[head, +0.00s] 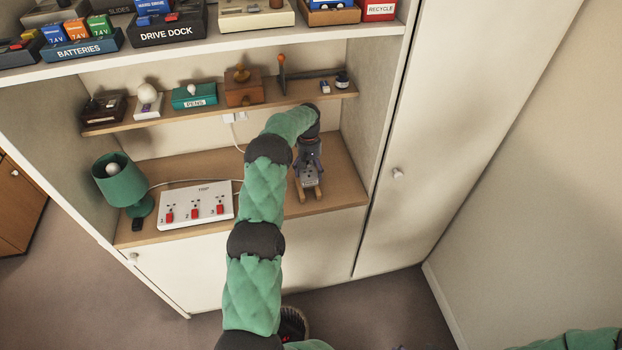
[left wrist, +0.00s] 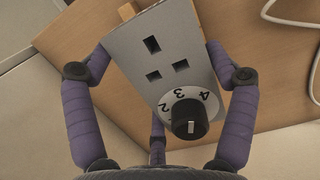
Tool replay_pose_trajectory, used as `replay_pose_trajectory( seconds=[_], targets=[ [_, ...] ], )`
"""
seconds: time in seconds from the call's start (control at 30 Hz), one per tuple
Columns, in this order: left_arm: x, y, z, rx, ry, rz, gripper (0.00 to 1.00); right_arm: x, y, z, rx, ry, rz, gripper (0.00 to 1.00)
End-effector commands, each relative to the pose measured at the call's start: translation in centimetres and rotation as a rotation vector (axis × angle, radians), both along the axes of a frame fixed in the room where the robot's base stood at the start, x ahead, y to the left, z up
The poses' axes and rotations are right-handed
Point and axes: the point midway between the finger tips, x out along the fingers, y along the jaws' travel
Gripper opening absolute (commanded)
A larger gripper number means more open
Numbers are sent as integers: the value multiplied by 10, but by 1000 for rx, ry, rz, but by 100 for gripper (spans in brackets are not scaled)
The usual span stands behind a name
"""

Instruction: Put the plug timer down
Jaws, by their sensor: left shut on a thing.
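The plug timer (left wrist: 174,62) is a grey block with socket slots and a black dial (left wrist: 188,118) ringed by numbers. In the left wrist view it sits between the purple fingers of my left gripper (left wrist: 165,85), which is shut on it. In the head view the plug timer (head: 309,176) shows at the end of my left arm, over the right part of the wooden desk shelf (head: 340,190). Small light wooden pieces show beside its lower end. I cannot tell whether the timer touches the shelf.
A white switch box (head: 196,204) with red switches and a green lamp (head: 122,183) stand on the left of the desk shelf. A narrow shelf (head: 215,109) with small items runs above. A white cable lies near the timer. Bare wood shows to its right.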

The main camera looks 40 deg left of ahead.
Motion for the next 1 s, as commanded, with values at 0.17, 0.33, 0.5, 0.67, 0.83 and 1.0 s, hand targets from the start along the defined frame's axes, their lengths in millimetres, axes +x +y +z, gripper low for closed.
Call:
replay_pose_trajectory(
  seconds=[0.17, 0.33, 0.5, 0.67, 0.83, 1.0],
  targets=[
    [0, 0, -14, 1, -1, 0, 38, 1, 0, 1, 0, -1, 0, 99],
    [0, 0, -36, 1, -1, 0, 38, 0, 0, 2, 0, -1, 0, 99],
    [1, 1, -42, 3, -3, 0, 38, 0, 0, 2, 0, -1, 0, 99],
    [1, 1, -43, 2, -3, 0, 38, 1, 0, 2, 0, -1, 0, 99],
    [0, 0, -46, 1, -1, -1, 100, 0, 0, -1, 0, -1, 0, 99],
    [0, 0, -45, 1, -1, -1, 100, 1, 0, -1, 0, -1, 0, 99]
  ],
)
